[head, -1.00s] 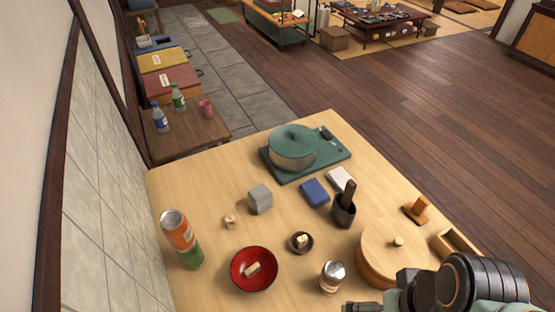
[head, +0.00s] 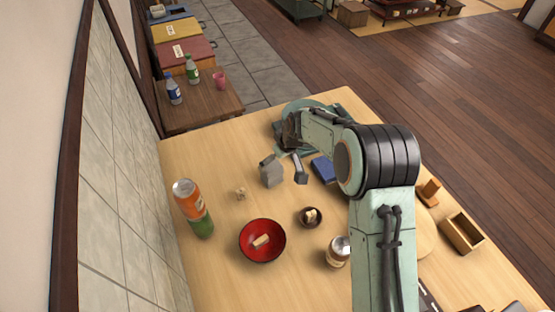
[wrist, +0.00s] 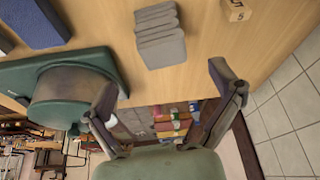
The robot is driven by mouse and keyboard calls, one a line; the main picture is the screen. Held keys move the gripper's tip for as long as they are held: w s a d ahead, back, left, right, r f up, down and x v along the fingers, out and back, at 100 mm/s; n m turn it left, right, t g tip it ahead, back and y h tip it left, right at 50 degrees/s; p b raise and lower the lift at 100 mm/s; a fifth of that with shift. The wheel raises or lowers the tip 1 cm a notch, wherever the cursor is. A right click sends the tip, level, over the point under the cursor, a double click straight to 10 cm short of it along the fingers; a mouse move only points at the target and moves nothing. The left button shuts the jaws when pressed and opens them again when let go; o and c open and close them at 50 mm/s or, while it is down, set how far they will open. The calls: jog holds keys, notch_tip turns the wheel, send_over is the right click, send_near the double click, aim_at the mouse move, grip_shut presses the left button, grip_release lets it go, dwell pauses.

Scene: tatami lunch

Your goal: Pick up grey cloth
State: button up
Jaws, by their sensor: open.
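The grey cloth (head: 271,176) is a folded stack on the light wooden table, left of the blue folded item in the head view. In the wrist view the grey cloth (wrist: 161,37) shows its stacked folds. My gripper (head: 283,168) is open and empty, with its fingers at about the cloth in the head view. In the wrist view the spread fingertips of my gripper (wrist: 166,78) are apart from the cloth, which lies ahead of the gap between them. The exact height of the fingers over the cloth is hard to tell.
A blue folded item (head: 323,170) lies right of the cloth. A small wooden cube (head: 240,194), red bowl (head: 262,255), small dark bowl (head: 311,217) and orange-green can (head: 193,208) stand nearby.

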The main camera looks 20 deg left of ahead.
aim_at(272, 166)
jog(key=x, duration=0.6)
jog(key=shift+a+f, duration=0.15)
jog(key=shift+a, duration=0.1)
jog(key=c, duration=1.2)
